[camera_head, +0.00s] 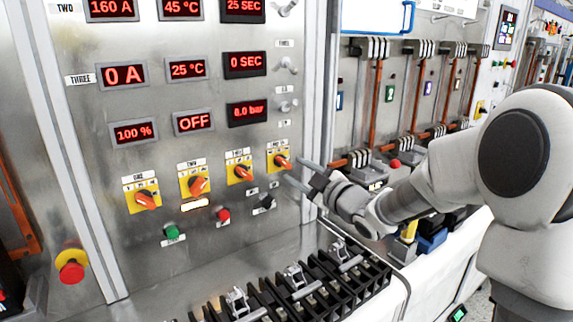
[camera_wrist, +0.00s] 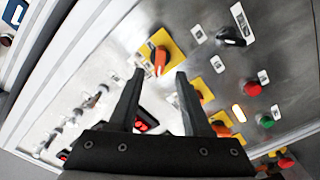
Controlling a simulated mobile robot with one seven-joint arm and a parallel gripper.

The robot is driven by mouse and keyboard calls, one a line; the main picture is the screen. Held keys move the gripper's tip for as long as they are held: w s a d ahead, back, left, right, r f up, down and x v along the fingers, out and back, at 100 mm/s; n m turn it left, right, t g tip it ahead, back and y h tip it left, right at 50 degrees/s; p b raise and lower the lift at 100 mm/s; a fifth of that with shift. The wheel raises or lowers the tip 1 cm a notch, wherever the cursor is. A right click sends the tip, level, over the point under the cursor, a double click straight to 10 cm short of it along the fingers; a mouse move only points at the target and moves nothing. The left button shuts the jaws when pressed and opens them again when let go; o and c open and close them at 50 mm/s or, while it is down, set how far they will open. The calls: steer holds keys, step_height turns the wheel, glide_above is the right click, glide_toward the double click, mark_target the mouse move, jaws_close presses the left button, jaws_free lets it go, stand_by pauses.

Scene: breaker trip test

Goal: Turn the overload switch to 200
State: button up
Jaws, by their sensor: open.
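Four orange rotary knobs on yellow plates cross the steel panel in the head view: far left (camera_head: 147,200), second (camera_head: 198,185), third (camera_head: 242,172) and far right (camera_head: 283,161). Their small labels are too blurred to read, so I cannot tell which one is the overload switch or its setting. My gripper (camera_head: 296,172) is open and empty in front of the far-right knob. In the wrist view, the fingertips (camera_wrist: 160,74) sit either side of and just short of an orange knob (camera_wrist: 159,58) on a yellow plate. I see no contact.
Below the knobs are a green button (camera_head: 173,232), a red button (camera_head: 223,215) and a black switch (camera_head: 268,203), also near in the wrist view (camera_wrist: 232,39). A red emergency button (camera_head: 71,270) is far left. Black terminal blocks (camera_head: 318,295) stand on the bench below.

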mark_target(286, 164)
steer(key=x, duration=0.5)
jaws_close()
stand_by(0.3)
